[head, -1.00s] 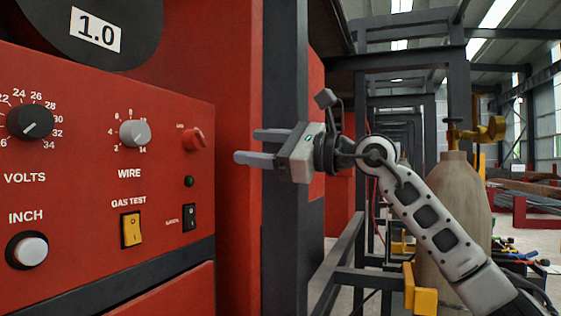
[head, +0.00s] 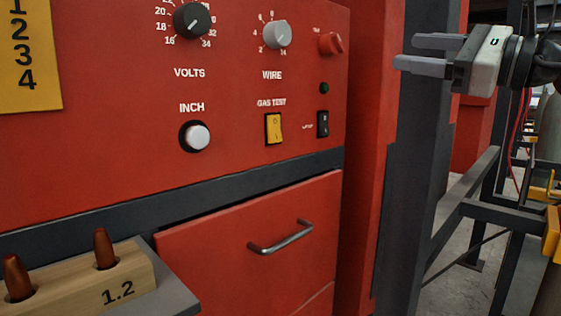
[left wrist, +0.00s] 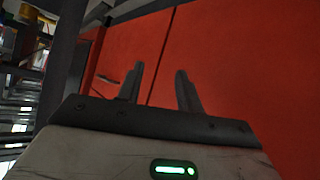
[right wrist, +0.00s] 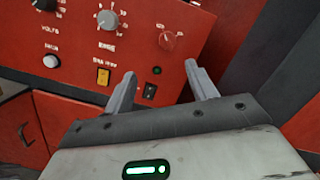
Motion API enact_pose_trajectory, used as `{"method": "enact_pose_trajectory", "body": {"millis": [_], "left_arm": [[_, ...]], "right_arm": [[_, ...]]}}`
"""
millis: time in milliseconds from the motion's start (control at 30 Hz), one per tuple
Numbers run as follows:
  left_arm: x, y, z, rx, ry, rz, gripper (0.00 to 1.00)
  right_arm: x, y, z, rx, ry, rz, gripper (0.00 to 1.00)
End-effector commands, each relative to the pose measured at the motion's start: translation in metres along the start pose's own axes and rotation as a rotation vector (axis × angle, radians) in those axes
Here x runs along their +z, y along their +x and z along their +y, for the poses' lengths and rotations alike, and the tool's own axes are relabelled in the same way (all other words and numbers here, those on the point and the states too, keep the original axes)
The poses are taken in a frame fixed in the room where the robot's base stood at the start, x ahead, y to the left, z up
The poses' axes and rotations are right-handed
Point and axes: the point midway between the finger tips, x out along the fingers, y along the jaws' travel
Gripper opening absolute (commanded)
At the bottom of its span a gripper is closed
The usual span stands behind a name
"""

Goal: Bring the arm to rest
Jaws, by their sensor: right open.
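My right gripper (head: 420,53) is at the upper right of the head view, in front of a dark grey post. It is open and empty, its two fingers pointing left toward the red welding machine's panel (head: 110,110). In the right wrist view its fingers (right wrist: 160,88) stand apart, with the panel's knobs and switches beyond them. My left gripper is outside the head view. In the left wrist view its two fingers (left wrist: 158,88) stand apart with nothing between them, facing a red cabinet surface (left wrist: 240,60).
The panel carries a volts knob (head: 192,20), a wire knob (head: 277,35), an inch button (head: 197,136) and a yellow gas test switch (head: 273,128). Below is a drawer with a handle (head: 281,238). A wooden block marked 1.2 (head: 130,285) sits at lower left. Dark frame bars (head: 410,180) stand right.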

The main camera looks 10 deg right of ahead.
Motion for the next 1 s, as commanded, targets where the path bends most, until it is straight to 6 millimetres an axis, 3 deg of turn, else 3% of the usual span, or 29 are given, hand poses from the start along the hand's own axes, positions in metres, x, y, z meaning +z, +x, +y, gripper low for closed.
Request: {"method": "enact_pose_trajectory", "body": {"millis": [133, 200, 267, 367, 467, 500, 567, 700, 800, 867, 900, 1000], "left_arm": [[0.001, 0.000, -0.001, 0.000, 0.002, -0.002, 0.36], [0.001, 0.000, -0.001, 0.000, 0.002, -0.002, 0.36], [0.002, 0.000, -0.001, -0.001, 0.003, -0.003, 0.36], [0.002, 0.000, -0.001, -0.001, 0.003, -0.003, 0.36], [0.002, 0.000, -0.001, -0.001, 0.003, -0.003, 0.36], [0.002, 0.000, -0.001, -0.001, 0.003, -0.003, 0.36], [0.002, 0.000, -0.001, -0.001, 0.003, -0.003, 0.36], [0.002, 0.000, -0.001, 0.000, 0.003, -0.003, 0.36], [0.002, 0.000, -0.001, 0.000, 0.003, -0.003, 0.36], [0.001, 0.000, -0.001, 0.000, 0.003, -0.003, 0.36], [0.001, 0.000, -0.001, 0.000, 0.003, -0.003, 0.36], [0.001, 0.000, -0.001, 0.000, 0.003, -0.002, 0.36]], "right_arm": [[-0.015, 0.034, 0.055, 0.078, 0.308, -0.202, 0.57], [-0.024, 0.043, 0.080, 0.090, 0.555, -0.328, 0.57], [-0.037, 0.044, 0.094, 0.071, 0.793, -0.429, 0.57], [-0.073, 0.038, 0.108, -0.021, 1.210, -0.563, 0.57], [-0.131, 0.023, 0.122, -0.198, 1.632, -0.652, 0.57], [-0.159, 0.013, 0.131, -0.294, 1.795, -0.675, 0.57], [-0.199, -0.002, 0.147, -0.443, 2.007, -0.697, 0.57], [-0.281, -0.043, 0.201, -0.834, 2.388, -0.693, 0.57], [-0.327, -0.079, 0.252, -1.146, 2.585, -0.656, 0.57], [-0.347, -0.101, 0.284, -1.344, 2.674, -0.624, 0.57], [-0.357, -0.116, 0.306, 1.465, -2.708, 0.597, 0.57], [-0.372, -0.147, 0.351, 1.551, -2.471, 0.474, 0.57]]}}
